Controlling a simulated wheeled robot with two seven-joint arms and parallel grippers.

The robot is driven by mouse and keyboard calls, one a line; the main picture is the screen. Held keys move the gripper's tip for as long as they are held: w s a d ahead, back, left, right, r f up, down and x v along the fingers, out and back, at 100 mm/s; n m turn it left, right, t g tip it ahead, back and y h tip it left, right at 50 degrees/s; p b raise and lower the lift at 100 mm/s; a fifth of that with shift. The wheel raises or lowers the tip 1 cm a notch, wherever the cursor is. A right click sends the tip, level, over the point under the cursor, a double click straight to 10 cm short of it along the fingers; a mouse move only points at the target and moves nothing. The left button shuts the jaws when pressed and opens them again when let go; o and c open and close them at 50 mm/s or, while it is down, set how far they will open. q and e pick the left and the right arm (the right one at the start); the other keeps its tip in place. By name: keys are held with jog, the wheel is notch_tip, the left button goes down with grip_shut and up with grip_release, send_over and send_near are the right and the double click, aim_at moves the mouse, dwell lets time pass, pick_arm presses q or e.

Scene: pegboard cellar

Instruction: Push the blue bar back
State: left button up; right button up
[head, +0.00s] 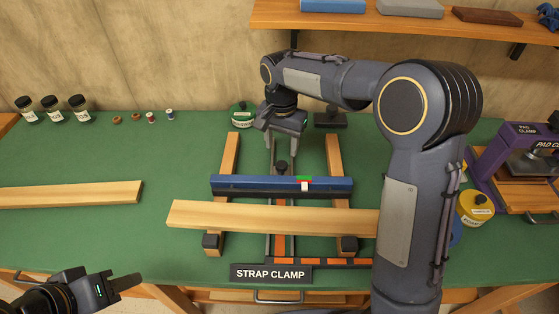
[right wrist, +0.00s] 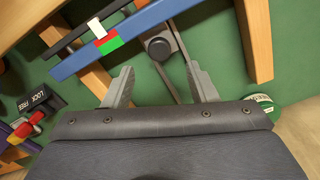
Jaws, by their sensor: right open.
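The blue bar (head: 240,185) lies crosswise on the strap clamp's two wooden rails, behind a pale wooden board (head: 260,216). A red and green mark with a white pointer (head: 304,186) is on the bar. The bar also shows in the right wrist view (right wrist: 145,28). My right gripper (head: 284,150) is open and empty, pointing down behind the bar near a black knob (head: 281,167). In the right wrist view its two fingers (right wrist: 160,80) are spread, with the knob (right wrist: 159,46) beyond them. My left gripper (head: 125,283) is low at the left, its jaw opening unclear.
A long board (head: 70,194) lies at the left. Several jars (head: 52,109) stand at the back left, and a green-lidded tin (head: 242,114) stands behind the clamp. A LOCK FREE block (right wrist: 38,101) shows in the right wrist view. A purple pad clamp (head: 490,170) is at the right.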

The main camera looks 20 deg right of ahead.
aim_at(282, 164)
notch_tip(282, 164, down, 7)
jog(key=shift+r, duration=0.2)
grip_shut()
dwell(0.4)
